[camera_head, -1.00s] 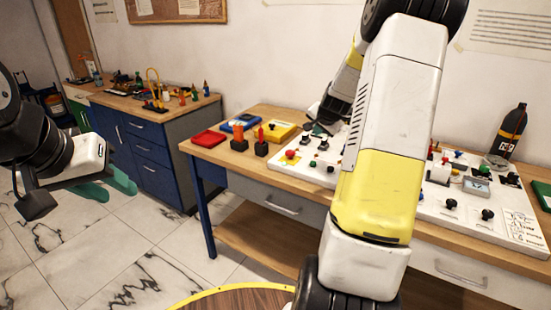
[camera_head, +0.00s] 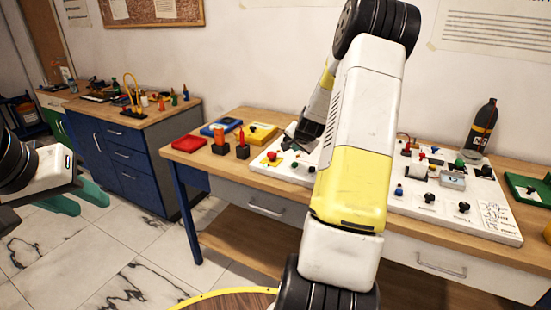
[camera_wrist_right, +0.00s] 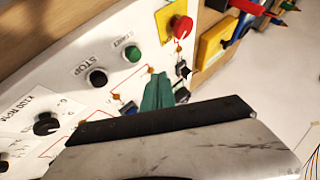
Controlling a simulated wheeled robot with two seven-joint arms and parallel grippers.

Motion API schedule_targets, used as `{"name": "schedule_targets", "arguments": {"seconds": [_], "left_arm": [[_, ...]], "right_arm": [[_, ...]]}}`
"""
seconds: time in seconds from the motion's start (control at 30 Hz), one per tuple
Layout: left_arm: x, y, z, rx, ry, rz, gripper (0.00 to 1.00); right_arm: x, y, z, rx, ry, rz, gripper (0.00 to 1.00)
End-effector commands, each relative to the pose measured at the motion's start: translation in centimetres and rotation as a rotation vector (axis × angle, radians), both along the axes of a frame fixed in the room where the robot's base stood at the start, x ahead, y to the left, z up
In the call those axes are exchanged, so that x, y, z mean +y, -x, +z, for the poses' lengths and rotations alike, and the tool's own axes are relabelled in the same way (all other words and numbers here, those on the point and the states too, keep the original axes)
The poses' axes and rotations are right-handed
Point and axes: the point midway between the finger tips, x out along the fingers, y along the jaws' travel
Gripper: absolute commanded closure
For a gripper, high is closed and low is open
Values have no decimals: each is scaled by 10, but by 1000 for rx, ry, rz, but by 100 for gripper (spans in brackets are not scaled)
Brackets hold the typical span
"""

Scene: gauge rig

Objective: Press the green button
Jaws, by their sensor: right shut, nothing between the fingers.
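The green button (camera_wrist_right: 132,53) is a small round cap on the white panel, beside a START label in the right wrist view. In the head view it shows small (camera_head: 295,165) near the panel's left end. My right gripper (camera_wrist_right: 158,78) has green fingers, shut and empty. In the wrist view they lie below and right of the green button in the picture, apart from it; their height above the panel is unclear. In the head view, my right arm hides part of the panel. My left gripper (camera_head: 82,198) is open and empty at the far left, over the floor.
A black STOP button (camera_wrist_right: 96,77) and a red mushroom button (camera_wrist_right: 181,28) on a yellow plate flank the green one. Another green knob (camera_head: 459,163) is further right on the panel. Red (camera_head: 188,142), blue and yellow trays lie left of the panel. A dark bottle (camera_head: 483,125) stands behind.

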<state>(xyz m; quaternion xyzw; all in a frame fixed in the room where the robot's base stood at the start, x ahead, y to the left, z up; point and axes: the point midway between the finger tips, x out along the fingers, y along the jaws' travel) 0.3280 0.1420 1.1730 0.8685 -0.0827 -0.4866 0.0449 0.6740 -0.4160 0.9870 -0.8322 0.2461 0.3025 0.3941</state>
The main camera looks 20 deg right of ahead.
Motion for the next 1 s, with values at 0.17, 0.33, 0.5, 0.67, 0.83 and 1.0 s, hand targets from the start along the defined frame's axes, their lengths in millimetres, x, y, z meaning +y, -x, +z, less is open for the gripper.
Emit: {"name": "schedule_targets", "arguments": {"seconds": [0.17, 0.33, 0.5, 0.67, 0.83, 1.0], "left_arm": [[0, 0, 0, 0, 0, 0, 64], [0, 0, 0, 0, 0, 0, 64], [0, 0, 0, 0, 0, 0, 64], [0, 0, 0, 0, 0, 0, 64], [0, 0, 0, 0, 0, 0, 64], [0, 0, 0, 0, 0, 0, 64]], "right_arm": [[0, 0, -21, 1, 0, 1, 100], [0, 0, -31, -1, 1, -1, 100], [0, 0, -33, -1, 1, 1, 100], [0, 0, -33, -1, 1, 1, 100], [0, 0, -33, -1, 1, 1, 100], [0, 0, -33, -1, 1, 1, 100]]}}
